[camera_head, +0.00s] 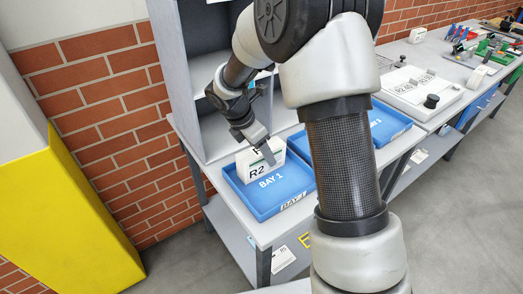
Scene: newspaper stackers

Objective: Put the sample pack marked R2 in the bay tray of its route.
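The white sample pack marked R2 (259,171) stands at the back of the blue tray labelled BAY 1 (247,203), within its outline. I cannot tell whether it rests on the tray floor or is held just above it. My gripper (265,153) is at the top of the pack, and a finger covers part of its upper marking. The far finger is hidden, so its opening does not show. A blue tray ending in 3 (388,125) is to the right. My arm hides most of the tray between them.
A grey shelf unit (178,75) rises behind the trays. A white panel (420,92) with R2 among its small print and a black knob lies on the bench to the right. Tools crowd the far bench. A yellow block (65,215) stands left; the floor (460,210) is clear.

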